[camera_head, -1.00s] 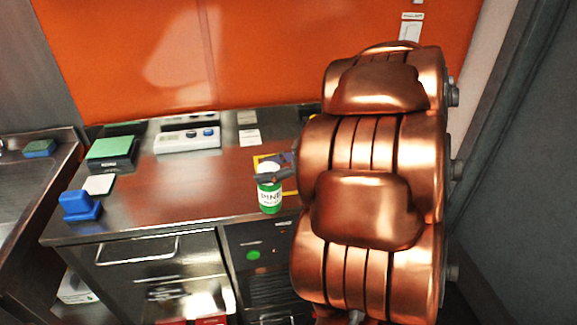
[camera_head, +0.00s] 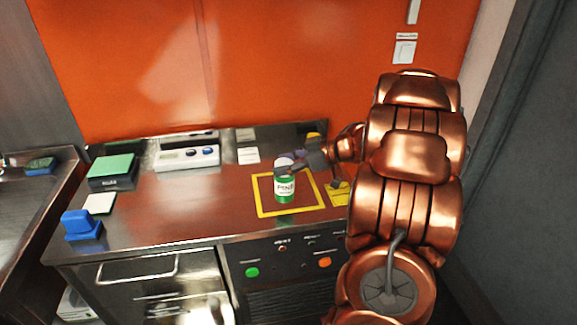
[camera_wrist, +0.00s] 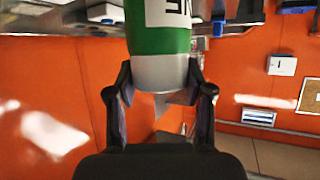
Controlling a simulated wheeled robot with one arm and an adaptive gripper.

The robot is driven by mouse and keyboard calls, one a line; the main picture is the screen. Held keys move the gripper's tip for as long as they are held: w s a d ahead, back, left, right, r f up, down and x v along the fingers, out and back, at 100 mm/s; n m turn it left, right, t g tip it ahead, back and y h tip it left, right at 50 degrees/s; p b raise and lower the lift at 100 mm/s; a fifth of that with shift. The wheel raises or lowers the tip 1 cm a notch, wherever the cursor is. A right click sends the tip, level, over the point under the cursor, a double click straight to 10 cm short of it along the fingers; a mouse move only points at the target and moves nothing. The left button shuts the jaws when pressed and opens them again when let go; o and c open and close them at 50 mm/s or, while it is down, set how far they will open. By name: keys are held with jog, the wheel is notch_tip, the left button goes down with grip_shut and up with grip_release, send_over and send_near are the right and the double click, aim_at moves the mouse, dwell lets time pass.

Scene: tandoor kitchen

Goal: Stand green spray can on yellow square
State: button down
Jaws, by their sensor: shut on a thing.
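The green spray can (camera_head: 285,188) has a white label reading "PINE" and is upright. My gripper (camera_head: 287,167) is shut on its silver top end. In the wrist view the can (camera_wrist: 160,38) appears upside down between my gripper's fingers (camera_wrist: 160,95). The yellow square (camera_head: 262,210) is an outline on the steel counter. In the head view the can shows inside this outline, near its middle. I cannot tell whether its base touches the counter.
At the left of the counter (camera_head: 170,215) are a green-topped block (camera_head: 112,168), a white pad (camera_head: 99,204) and a blue block (camera_head: 79,224). A grey device (camera_head: 187,157) stands behind. A yellow patch (camera_head: 337,194) lies right of the square. An orange wall (camera_head: 260,70) closes the back.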

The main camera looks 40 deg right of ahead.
jog(key=shift+w+d+f+p, duration=0.3)
jog(key=shift+d+f, duration=0.15)
jog(key=shift+f, duration=0.2)
jog(key=shift+w+d+f+p, duration=0.35)
jog(key=shift+d+f, duration=0.1)
jog(key=shift+f, duration=0.2)
jog(key=shift+w+d+f+p, duration=0.3)
jog(key=shift+d+f, duration=0.15)
jog(key=shift+f, duration=0.2)
jog(key=shift+f, duration=0.15)
jog(key=shift+c, duration=2.3)
grip_release()
